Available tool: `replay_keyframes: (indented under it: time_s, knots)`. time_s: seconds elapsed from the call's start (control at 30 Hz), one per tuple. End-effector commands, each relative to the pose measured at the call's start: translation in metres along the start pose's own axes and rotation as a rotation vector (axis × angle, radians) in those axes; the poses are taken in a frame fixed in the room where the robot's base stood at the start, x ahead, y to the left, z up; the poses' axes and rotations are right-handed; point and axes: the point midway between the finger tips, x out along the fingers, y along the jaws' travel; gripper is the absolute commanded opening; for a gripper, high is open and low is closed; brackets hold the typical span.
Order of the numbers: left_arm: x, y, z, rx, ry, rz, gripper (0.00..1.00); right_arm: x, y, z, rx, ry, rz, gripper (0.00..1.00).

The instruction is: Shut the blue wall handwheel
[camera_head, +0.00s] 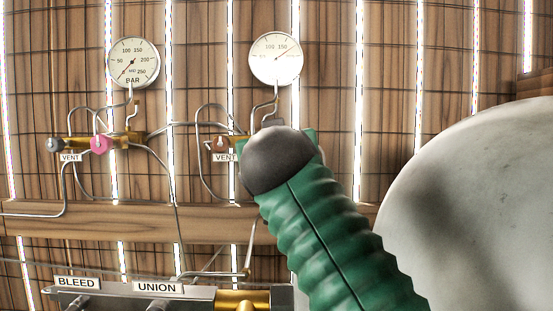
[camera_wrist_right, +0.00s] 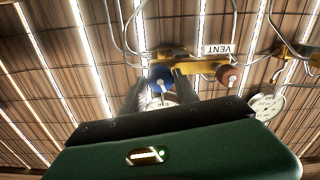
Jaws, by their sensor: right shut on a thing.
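The blue wall handwheel (camera_wrist_right: 162,74) sits on a brass valve block (camera_wrist_right: 205,66) in the right wrist view. My right gripper (camera_wrist_right: 158,86) is at the handwheel, with one finger on each side of it, shut on it. In the head view my green right arm (camera_head: 330,235) reaches up to the second valve block and hides the blue handwheel and my fingers. My left gripper is in neither view.
A red-brown vent knob (camera_wrist_right: 227,75) is close beside the gripper. A pink handwheel (camera_head: 99,145) and a grey knob (camera_head: 55,145) are on the left block. Gauges (camera_head: 133,63) (camera_head: 276,58) hang above, thin pipes run around, and a large pale tank (camera_head: 480,210) stands right.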

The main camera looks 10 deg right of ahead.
Motion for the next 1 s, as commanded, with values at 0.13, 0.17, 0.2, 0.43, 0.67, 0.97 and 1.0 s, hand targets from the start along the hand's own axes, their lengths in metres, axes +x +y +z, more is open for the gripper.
replay_keyframes:
  time_s: [0.13,0.17,0.2,0.43,0.67,0.97,1.0]
  knots:
    - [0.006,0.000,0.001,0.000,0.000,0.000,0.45,-0.001,0.001,-0.004,0.329,0.012,0.000,0.38]
    - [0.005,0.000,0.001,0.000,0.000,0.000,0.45,-0.001,0.002,-0.005,0.321,0.011,0.000,0.42]
    - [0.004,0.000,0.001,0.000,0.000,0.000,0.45,-0.001,0.002,-0.005,0.318,0.010,0.000,0.47]
    - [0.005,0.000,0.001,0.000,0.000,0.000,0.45,-0.001,0.001,-0.003,0.315,0.006,0.000,0.54]
    - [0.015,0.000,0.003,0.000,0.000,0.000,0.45,-0.016,0.000,0.000,0.316,0.008,-0.003,0.54]
    - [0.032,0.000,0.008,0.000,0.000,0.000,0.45,-0.056,0.000,0.000,0.315,0.006,-0.003,0.54]
    - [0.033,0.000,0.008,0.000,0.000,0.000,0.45,-0.059,0.000,0.000,0.314,0.005,-0.003,0.54]
